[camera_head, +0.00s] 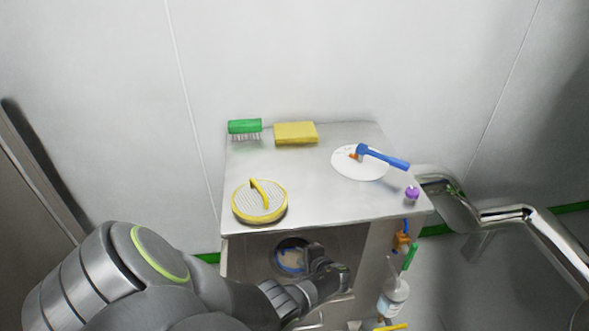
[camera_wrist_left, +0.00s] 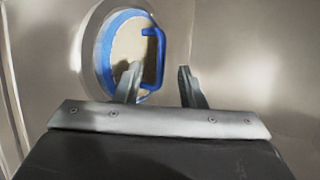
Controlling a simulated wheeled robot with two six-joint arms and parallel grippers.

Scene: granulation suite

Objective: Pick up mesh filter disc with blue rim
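The mesh filter disc with a blue rim (camera_head: 289,259) sits in a round opening in the front of the steel cabinet, partly hidden by my left gripper. In the left wrist view the disc (camera_wrist_left: 122,44) stands upright, with a beige face, a blue rim and a blue bar handle (camera_wrist_left: 160,58). My left gripper (camera_head: 333,266) is in front of the cabinet, just right of the disc. In the left wrist view its two fingers (camera_wrist_left: 158,82) are apart with nothing held between them. The left finger overlaps the lower disc; the handle shows between the fingertips. Contact cannot be told.
On the steel top (camera_head: 310,190) lie a yellow-rimmed disc (camera_head: 258,213), green brush (camera_head: 245,127), yellow sponge (camera_head: 296,133) and white plate (camera_head: 350,171) with a blue-handled tool (camera_head: 385,158). A bottle (camera_head: 393,297) hangs at the cabinet's right side. A metal pipe (camera_head: 505,214) runs farther right.

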